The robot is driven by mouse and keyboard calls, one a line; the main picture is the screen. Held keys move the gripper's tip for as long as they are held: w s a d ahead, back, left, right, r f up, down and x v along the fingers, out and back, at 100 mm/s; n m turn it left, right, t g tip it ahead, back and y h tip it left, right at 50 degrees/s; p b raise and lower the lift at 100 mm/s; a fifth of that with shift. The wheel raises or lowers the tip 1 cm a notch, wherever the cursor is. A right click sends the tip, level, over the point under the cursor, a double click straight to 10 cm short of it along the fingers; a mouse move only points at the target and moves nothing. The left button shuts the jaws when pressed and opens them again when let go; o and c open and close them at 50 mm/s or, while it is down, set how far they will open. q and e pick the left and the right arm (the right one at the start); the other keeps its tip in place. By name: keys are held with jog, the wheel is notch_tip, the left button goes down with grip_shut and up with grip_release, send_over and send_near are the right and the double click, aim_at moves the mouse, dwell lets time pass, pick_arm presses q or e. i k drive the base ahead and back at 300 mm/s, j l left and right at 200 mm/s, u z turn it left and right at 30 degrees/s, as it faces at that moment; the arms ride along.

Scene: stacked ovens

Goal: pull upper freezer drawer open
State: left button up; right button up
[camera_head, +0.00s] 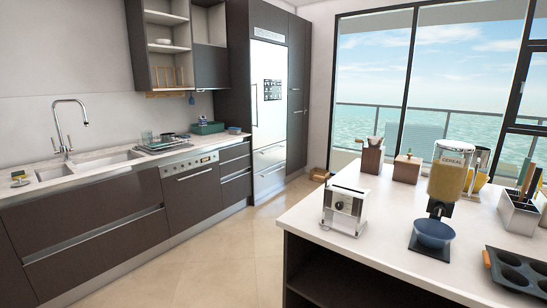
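The tall fridge-freezer (268,98) stands built into the dark cabinets along the back wall, left of the windows. Its upper freezer drawer (269,158) is a silver front with a horizontal handle, below the tall door. A lower drawer (270,180) sits under it. Both drawers look closed, seen at an angle and small. Neither of my grippers is in view.
A white-topped island (385,240) fills the right foreground, with a toaster (345,208), a cereal dispenser (446,180) and a muffin tin (517,268). The counter with sink (90,165) and dishwasher (191,187) runs along the left. Clear tiled floor (225,255) lies between.

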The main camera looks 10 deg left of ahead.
aim_at(264, 157)
jog(key=i+j+u, duration=0.25)
jog(key=u, duration=0.15)
jog(key=i+j+u, duration=0.1)
jog(key=i+u, duration=0.75)
jog(key=i+j, duration=0.1)
jog(key=i, duration=0.55)
jog(key=i+j+u, duration=0.1)
jog(key=i, duration=0.55)
jog(key=i+l+z, duration=0.25)
jog(key=i+z, duration=0.2)
jog(key=i+l+z, duration=0.15)
jog(key=i+z, duration=0.6)
jog(key=z, duration=0.15)
jog(key=i+j+z, duration=0.25)
jog(key=i+z, duration=0.2)
